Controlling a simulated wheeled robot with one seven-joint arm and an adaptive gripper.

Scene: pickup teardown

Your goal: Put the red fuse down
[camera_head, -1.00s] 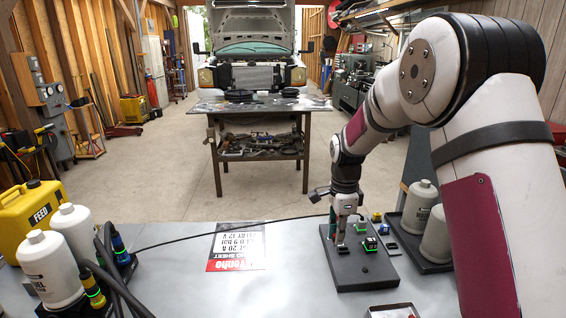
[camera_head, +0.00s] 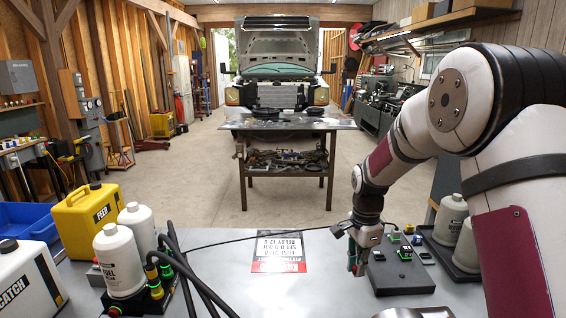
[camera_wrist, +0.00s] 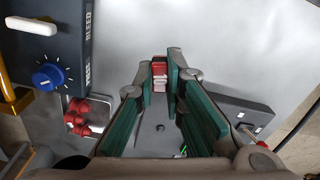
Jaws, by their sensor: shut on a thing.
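The red fuse (camera_wrist: 160,74) sits between the fingertips of my gripper (camera_wrist: 160,85) in the wrist view, with the bare grey bench top beyond it. My gripper is shut on it. In the head view my gripper (camera_head: 355,268) points down at the left edge of the dark fuse board (camera_head: 400,278). The fuse is too small to make out clearly there. I cannot tell whether it touches the bench. The board also shows in the wrist view (camera_wrist: 158,140), between and behind the green-padded fingers.
Green, blue and yellow blocks stand on and behind the board. A printed sheet (camera_head: 278,252) lies left of my gripper, with bare bench between. A tray (camera_head: 415,313) is at the front edge. White bottles (camera_head: 118,262) and black hoses stand at left, more bottles (camera_head: 452,222) at right.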

